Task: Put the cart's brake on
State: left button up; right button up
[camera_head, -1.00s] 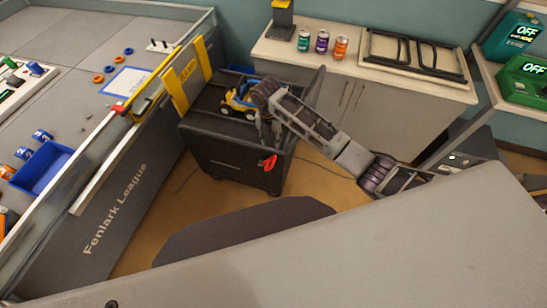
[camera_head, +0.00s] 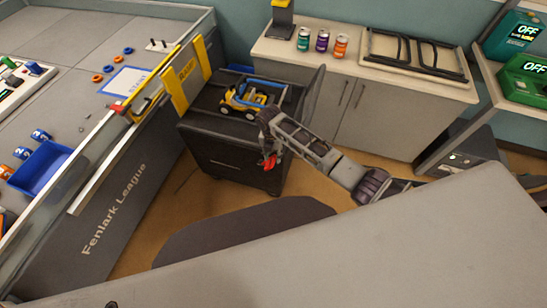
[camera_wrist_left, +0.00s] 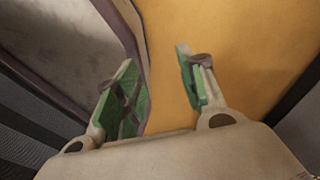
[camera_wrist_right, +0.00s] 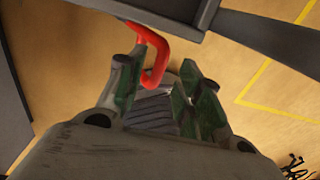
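The cart (camera_head: 222,158) is a dark box-shaped trolley beside the arena wall. Its red brake lever (camera_head: 271,162) is on the near side at the right; it also shows as a bent red bar (camera_wrist_right: 157,62) under the cart's edge in the right wrist view. My right gripper (camera_head: 267,150) is at the lever, partly covering it. In the right wrist view the gripper (camera_wrist_right: 158,85) is open, with the lever's lower end between its fingertips, close to the left finger; I cannot tell whether they touch. My left gripper (camera_wrist_left: 160,85) is open and empty above the floor, outside the head view.
A yellow and blue toy vehicle (camera_head: 245,100) sits on the cart's top. The arena table (camera_head: 110,215) stands at the left. A cabinet (camera_head: 385,110) with cans stands behind the cart. A grey surface (camera_head: 350,255) fills the front. Some floor (camera_head: 325,190) is clear right of the cart.

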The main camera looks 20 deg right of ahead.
jog(key=shift+f, duration=0.85)
pick_arm(q)
jog(key=shift+s+a+f, duration=0.1)
jog(key=shift+a+f, duration=0.05)
jog(key=shift+a, duration=0.35)
pick_arm(e)
jog(key=shift+d+f, duration=0.1)
jog(key=shift+f, duration=0.2)
jog(key=shift+c, duration=0.3)
grip_shut()
pick_arm(q)
jog(key=shift+s+d, duration=0.1)
jog(key=shift+d, duration=0.65)
